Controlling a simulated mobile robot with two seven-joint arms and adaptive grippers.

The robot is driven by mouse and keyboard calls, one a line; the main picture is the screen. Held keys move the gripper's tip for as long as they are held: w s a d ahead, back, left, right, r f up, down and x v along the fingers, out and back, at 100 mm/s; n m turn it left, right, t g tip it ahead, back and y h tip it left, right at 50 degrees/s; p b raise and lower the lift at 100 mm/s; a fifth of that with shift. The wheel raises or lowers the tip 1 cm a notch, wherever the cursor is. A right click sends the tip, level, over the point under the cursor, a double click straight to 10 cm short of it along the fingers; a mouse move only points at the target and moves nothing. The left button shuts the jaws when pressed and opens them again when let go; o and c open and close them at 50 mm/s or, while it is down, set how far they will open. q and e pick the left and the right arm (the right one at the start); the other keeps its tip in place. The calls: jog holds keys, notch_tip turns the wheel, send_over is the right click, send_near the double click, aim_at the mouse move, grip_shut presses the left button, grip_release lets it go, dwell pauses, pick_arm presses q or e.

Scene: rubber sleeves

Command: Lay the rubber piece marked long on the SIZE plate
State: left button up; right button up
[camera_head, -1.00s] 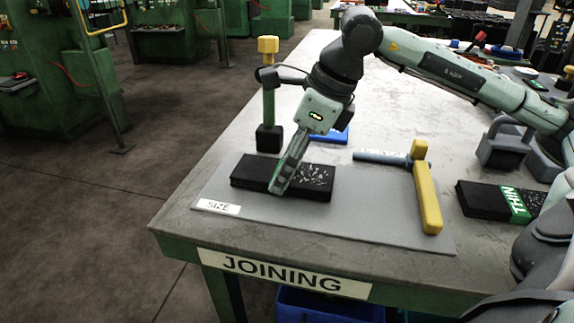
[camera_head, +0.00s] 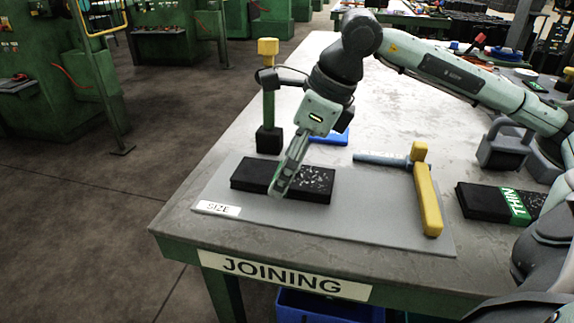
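A black rubber piece (camera_head: 252,174) with a speckled right part (camera_head: 314,180) lies flat on the grey SIZE plate (camera_head: 330,217), behind the plate's white SIZE label (camera_head: 217,208). A little green shows at its middle, but my gripper covers any marking there. My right gripper (camera_head: 281,190), on the arm from the right, points down at the middle of this piece with its fingertips at it. I see the fingers nearly edge-on, so their gap is unclear. My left gripper is not in view.
A yellow-headed tool (camera_head: 427,195) lies on the plate's right part. A black piece marked THIN (camera_head: 480,200) lies farther right. A green post with a yellow top (camera_head: 268,105) stands behind the plate, near a blue object (camera_head: 330,138). The table's front edge bears a JOINING sign (camera_head: 283,277).

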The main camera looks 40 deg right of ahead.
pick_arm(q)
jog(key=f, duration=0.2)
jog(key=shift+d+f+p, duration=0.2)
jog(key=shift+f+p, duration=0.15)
pick_arm(e)
jog(key=v, duration=1.2)
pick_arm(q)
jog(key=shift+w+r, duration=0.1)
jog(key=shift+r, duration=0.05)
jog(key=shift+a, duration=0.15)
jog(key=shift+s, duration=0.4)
pick_arm(e)
jog(key=shift+c, duration=0.4)
